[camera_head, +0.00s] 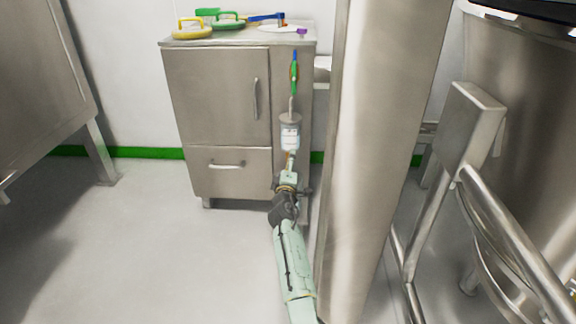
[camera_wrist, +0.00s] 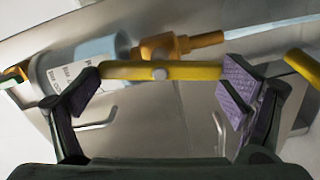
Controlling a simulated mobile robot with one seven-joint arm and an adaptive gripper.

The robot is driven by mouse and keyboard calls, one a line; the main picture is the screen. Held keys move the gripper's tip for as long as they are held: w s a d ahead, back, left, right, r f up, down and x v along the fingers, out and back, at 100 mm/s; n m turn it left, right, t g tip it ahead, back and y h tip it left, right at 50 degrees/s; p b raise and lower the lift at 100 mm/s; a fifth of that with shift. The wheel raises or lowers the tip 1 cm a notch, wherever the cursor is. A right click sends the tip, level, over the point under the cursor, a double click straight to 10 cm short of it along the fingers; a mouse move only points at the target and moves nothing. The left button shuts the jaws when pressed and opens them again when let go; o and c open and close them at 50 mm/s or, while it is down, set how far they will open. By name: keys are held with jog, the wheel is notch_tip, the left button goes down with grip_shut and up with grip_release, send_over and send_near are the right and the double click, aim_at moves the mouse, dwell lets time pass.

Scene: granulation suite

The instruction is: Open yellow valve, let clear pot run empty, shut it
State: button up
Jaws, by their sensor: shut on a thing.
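The clear pot (camera_head: 290,136) hangs upright at the cabinet's right front edge, with a white label and a tube above it. In the wrist view the pot (camera_wrist: 88,62) looks pale blue, and its liquid level cannot be told. The brass-coloured valve body (camera_wrist: 172,45) is at the pot's outlet. The yellow valve handle (camera_wrist: 160,71) spans between my finger pads, lying roughly along the outlet line. My gripper (camera_wrist: 165,82) is shut on the handle, its purple pads at either end. In the head view my gripper (camera_head: 288,190) is just below the pot, its fingertips hard to make out.
A steel cabinet (camera_head: 215,95) stands behind, with coloured tools on top, including a yellow-handled one (camera_head: 190,30). A thick steel column (camera_head: 375,150) is close on the right, then tubular railing (camera_head: 515,230). Floor at left is clear. Another yellow piece (camera_wrist: 303,66) shows at the wrist view's right edge.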

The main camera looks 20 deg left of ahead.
jog(key=shift+n, duration=0.8)
jog(key=o, duration=0.9)
jog(key=shift+c, duration=0.2)
